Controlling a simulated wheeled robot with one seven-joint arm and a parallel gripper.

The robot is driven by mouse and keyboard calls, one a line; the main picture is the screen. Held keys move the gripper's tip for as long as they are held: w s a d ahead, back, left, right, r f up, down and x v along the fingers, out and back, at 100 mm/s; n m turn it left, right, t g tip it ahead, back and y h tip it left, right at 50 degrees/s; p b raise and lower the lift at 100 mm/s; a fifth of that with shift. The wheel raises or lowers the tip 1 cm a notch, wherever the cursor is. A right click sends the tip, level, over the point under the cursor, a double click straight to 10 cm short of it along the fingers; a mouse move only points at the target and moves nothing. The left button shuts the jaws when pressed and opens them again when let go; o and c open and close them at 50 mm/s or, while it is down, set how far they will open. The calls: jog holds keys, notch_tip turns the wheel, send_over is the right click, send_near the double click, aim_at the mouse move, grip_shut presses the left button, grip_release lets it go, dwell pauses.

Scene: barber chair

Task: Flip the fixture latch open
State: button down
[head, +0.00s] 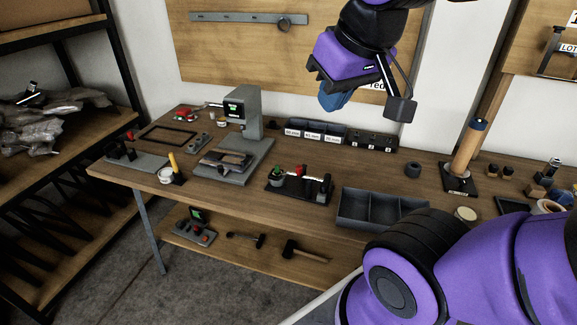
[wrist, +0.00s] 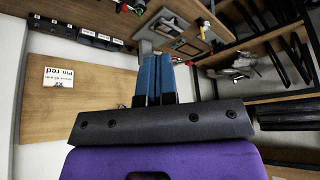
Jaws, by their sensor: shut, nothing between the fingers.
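My gripper (head: 335,98) hangs in the air above the back of the workbench, in front of the wooden wall panel. Its blue fingers are together and empty; they also show in the wrist view (wrist: 153,80). A dark fixture (head: 299,187) with a green part, a red-topped piece and black upright blocks sits on the bench, below and left of the gripper. Another fixture (head: 138,160) with black blocks and a red knob sits at the bench's left end. Which one carries the latch, and its position, are too small to tell. The gripper is well apart from both.
A grey press (head: 245,108) stands left of the dark fixture. A three-part grey tray (head: 357,205) lies to its right, and labelled bins (head: 315,131) line the back. A wooden post (head: 466,145) stands farther right. The space around the gripper is clear.

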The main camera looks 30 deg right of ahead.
jog(key=w+d+f+m+g+h, duration=0.2)
jog(key=w+f+m, duration=0.15)
jog(key=w, duration=0.75)
jog(key=w+d+f+m+g+h, duration=0.25)
jog(key=w+f, duration=0.25)
jog(key=w, duration=0.6)
jog(key=w+f+m+h, duration=0.1)
jog(key=w+f, duration=0.4)
jog(key=f, duration=0.2)
jog(key=w+d+f+m+g+h, duration=0.1)
jog(key=w+f, duration=0.3)
jog(key=f, duration=0.4)
jog(key=w+f+m+h, duration=0.1)
jog(key=w+f+m, duration=0.1)
jog(key=w+f, duration=0.3)
notch_tip(320, 180, down, 3)
jog(key=shift+w+d+f+g, duration=0.2)
jog(key=shift+w+g, duration=0.1)
jog(key=shift+g, duration=0.05)
